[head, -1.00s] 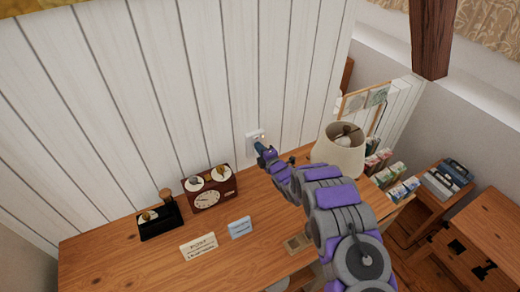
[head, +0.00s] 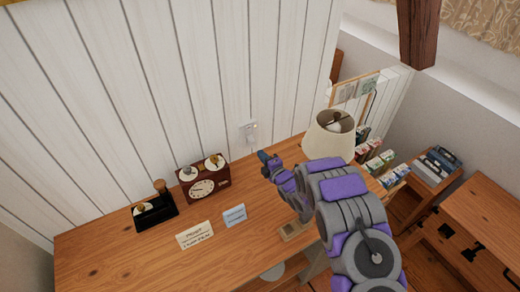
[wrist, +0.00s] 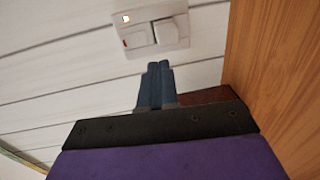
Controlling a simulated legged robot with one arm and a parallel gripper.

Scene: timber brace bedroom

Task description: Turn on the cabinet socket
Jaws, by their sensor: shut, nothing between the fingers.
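The cabinet socket (head: 248,131) is a small white plate on the white plank wall above the wooden desk. In the wrist view the socket (wrist: 152,29) fills the upper middle, with a small lit yellowish square at its left, a red mark on the rocker below that, and a large white square part on its right. My gripper (head: 263,156) is shut and empty, a short way below and in front of the socket, apart from it. In the wrist view the closed fingertips of my gripper (wrist: 158,65) sit just under the plate.
On the wooden desk (head: 120,255) stand a red-brown clock box (head: 204,182), a black device with a wooden knob (head: 154,210), two small cards (head: 195,234) and a lamp (head: 328,140) right of my arm. A dark wooden beam (head: 417,30) hangs at the upper right.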

